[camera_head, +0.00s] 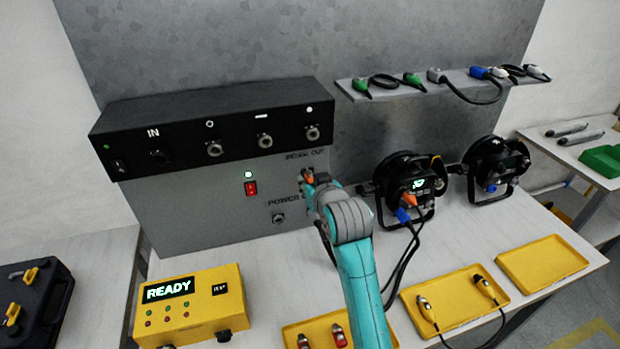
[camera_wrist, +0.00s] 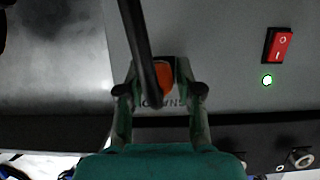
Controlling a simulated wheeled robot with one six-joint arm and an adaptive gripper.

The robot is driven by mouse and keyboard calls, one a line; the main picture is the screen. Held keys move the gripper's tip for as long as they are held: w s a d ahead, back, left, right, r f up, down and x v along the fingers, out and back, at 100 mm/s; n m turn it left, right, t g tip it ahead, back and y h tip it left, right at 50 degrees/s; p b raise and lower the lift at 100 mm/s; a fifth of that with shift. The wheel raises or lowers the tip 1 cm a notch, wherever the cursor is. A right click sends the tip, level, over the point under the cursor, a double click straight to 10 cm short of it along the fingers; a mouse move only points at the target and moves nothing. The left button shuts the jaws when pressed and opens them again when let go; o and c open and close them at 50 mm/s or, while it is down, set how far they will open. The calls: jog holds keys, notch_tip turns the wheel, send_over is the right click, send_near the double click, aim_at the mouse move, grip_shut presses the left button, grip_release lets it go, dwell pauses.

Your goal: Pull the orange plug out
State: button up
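An orange plug (camera_head: 308,177) sits in the grey panel (camera_head: 215,215), right of the red switch. It also shows in the wrist view (camera_wrist: 164,76), with a dark cable (camera_wrist: 142,45) running in front of it. My gripper (camera_head: 312,190) is at this plug. In the wrist view its two fingers (camera_wrist: 157,72) flank the plug and look open, with a gap visible on the left. Whether the right finger touches is hard to tell. A second orange plug (camera_head: 409,198) is on the back of the nearer black par can (camera_head: 395,170), above a blue plug (camera_head: 402,215).
A black box (camera_head: 215,128) with round connectors overhangs the panel. A yellow READY box (camera_head: 190,305) stands at front left. Yellow trays (camera_head: 455,318) line the front edge. Dark cables (camera_head: 398,270) hang right of my arm. A second par can (camera_head: 495,170) stands further right.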

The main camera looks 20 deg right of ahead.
grip_shut()
jog(key=shift+s, duration=2.3)
dwell(0.4)
